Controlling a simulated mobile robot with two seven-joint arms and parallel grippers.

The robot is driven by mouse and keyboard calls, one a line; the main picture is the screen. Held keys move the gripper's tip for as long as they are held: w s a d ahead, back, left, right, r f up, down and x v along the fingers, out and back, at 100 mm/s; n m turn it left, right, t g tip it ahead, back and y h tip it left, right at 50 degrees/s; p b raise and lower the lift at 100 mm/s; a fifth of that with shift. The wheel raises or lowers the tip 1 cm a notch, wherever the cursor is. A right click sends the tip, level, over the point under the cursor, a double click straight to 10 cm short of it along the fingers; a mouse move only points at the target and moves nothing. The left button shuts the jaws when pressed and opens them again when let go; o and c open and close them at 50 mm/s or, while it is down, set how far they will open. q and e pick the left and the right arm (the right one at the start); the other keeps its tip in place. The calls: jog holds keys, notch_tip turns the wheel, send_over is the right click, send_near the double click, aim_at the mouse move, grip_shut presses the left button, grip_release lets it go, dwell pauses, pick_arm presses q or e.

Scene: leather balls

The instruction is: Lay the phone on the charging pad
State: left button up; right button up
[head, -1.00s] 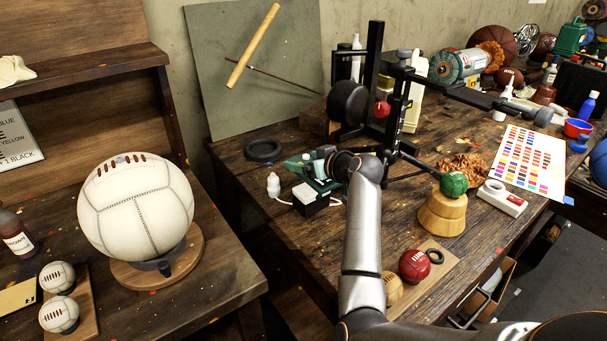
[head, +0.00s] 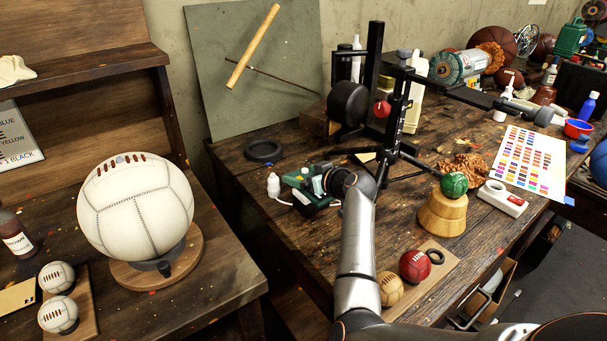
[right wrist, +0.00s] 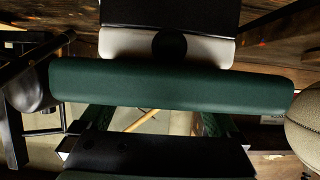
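The phone (right wrist: 170,85) is a dark green slab with rounded ends. It crosses the right wrist view edge-on, and my right gripper (head: 322,184) appears shut on it. My left gripper is out of view.
The black stand (head: 394,120) rises close on the right. A green ball on a wooden block (head: 443,212) and a red ball (head: 415,265) are nearer the front.

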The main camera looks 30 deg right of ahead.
jog(key=shift+r, duration=0.15)
jog(key=shift+r, duration=0.2)
jog(key=shift+s, duration=0.3)
jog(key=v, duration=1.1)
jog(key=shift+s+p, duration=0.2)
jog(key=shift+p, duration=0.15)
